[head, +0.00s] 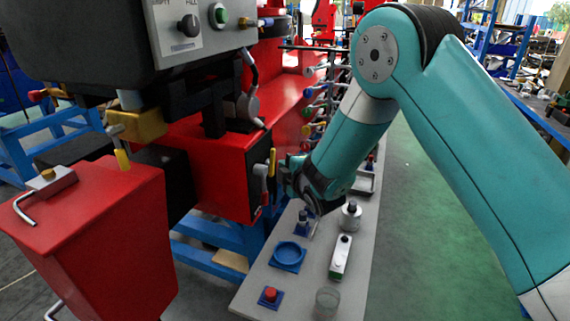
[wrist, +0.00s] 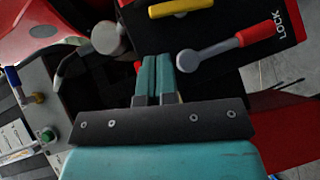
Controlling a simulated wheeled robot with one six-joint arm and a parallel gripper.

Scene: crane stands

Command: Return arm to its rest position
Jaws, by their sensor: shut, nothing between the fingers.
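My gripper (wrist: 157,75) is shut, with its two teal fingers together and nothing between them in the wrist view. In the head view my teal arm reaches down from the right, and my gripper (head: 287,172) is close to the red machine's side face. A lever with a red grip (wrist: 222,47) is just right of my fingertips in the wrist view, beside the word LOCK. It also shows in the head view (head: 261,170). I cannot tell whether the fingers touch anything.
A grey bench (head: 262,287) below my arm holds a blue round dish (head: 288,255), a red button (head: 270,294), a white box (head: 341,256), a clear cup (head: 327,300) and a bottle (head: 350,216). The black control box (head: 90,40) stands left. Green floor at right is clear.

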